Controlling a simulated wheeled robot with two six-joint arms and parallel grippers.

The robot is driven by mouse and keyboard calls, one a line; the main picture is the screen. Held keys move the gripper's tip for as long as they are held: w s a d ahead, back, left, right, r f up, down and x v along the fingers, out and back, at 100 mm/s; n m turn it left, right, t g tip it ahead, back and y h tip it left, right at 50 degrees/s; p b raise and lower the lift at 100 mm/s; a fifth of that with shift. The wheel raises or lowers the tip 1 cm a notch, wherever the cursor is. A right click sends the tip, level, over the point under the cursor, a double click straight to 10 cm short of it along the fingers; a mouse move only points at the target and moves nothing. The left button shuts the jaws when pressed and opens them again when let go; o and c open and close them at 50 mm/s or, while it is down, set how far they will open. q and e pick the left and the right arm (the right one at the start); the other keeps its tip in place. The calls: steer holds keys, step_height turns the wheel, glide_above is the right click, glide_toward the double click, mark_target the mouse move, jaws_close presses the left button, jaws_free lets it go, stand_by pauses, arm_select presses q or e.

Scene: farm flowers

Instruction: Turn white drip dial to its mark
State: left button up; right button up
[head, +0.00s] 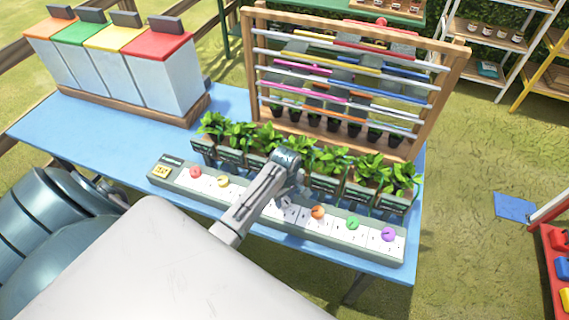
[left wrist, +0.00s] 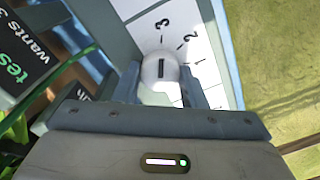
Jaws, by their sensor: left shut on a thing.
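The white dial (left wrist: 160,68) sits on a white scale panel (left wrist: 200,62) in the left wrist view. Its dark slot stands about upright in the picture, roughly in line with the 3; a 2 shows to the right. My left gripper (head: 287,203) reaches down over the middle of the drip strip (head: 337,229); its fingers are shut around the white dial, one on each side. In the head view the gripper hides the dial. A dark sign (left wrist: 22,60) in the left wrist view reads partly "tes" and "wants 3". My right gripper is not in view.
Red (head: 195,172), yellow (head: 223,181), orange (head: 318,211), green (head: 352,222) and purple (head: 388,234) dials share the strip. Potted plants (head: 330,160) with signs stand close behind. A wooden rack (head: 430,105) and lidded bins (head: 160,80) stand on the blue table (head: 90,125).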

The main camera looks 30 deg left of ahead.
mark_target(285, 199)
arm_select(q)
steer(key=shift+r, duration=0.1)
steer(key=o, duration=1)
step_height(285, 199, up, 11)
steer(key=b, duration=0.3)
steer(key=shift+w, duration=0.15)
